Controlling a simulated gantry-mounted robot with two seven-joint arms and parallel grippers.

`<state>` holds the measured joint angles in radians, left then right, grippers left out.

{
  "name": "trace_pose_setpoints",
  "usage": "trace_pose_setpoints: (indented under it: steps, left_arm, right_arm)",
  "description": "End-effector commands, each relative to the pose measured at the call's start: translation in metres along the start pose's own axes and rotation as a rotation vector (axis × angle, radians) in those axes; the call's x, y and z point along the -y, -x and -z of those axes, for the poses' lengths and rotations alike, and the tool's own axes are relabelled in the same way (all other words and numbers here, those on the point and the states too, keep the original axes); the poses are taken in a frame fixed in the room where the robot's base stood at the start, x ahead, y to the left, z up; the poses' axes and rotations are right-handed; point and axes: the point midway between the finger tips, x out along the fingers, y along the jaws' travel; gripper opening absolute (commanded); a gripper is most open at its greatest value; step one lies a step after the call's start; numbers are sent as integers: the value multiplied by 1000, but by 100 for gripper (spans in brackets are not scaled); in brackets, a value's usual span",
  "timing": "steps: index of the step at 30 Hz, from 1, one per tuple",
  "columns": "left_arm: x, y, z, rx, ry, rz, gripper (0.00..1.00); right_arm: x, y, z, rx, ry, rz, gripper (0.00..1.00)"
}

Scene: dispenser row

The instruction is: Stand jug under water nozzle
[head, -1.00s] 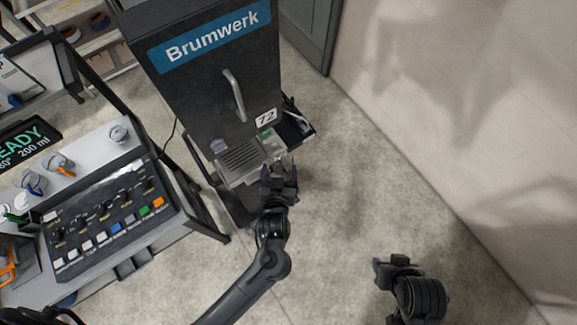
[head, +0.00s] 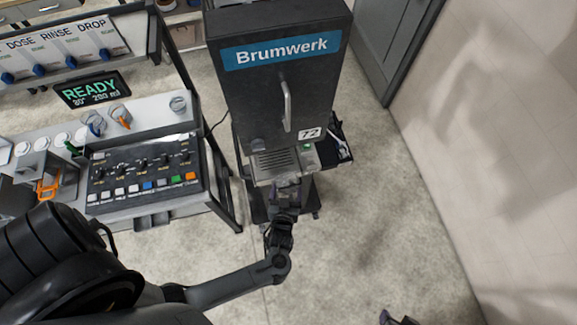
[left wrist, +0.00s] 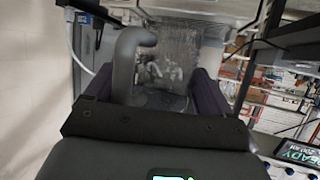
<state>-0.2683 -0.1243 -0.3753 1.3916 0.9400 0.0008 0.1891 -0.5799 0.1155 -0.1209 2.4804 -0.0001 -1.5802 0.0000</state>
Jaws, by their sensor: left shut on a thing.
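My left gripper (head: 287,192) is at the front of the dark Brumwerk machine (head: 285,95), by its slotted tray (head: 275,163). In the left wrist view its dark purple fingers are shut on a clear jug (left wrist: 165,70) with a grey curved handle. The jug's body is see-through and its base is hidden. In the head view the jug cannot be clearly made out. Only a tip of my right gripper (head: 393,318) shows at the bottom edge; its jaws cannot be judged. I cannot pick out the water nozzle.
A wall (head: 490,150) bounds the right. The floor (head: 380,220) between is clear.

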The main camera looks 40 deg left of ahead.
Motion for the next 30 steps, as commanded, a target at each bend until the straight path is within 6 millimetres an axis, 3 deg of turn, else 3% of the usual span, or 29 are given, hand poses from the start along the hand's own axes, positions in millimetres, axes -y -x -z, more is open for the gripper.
trace_pose_setpoints:
  steps: [30]
  left_arm:
    - [17, -115, 39, -2, 0, -1, 38]
  right_arm:
    - [1, -39, -13, 1, 0, -1, 43]
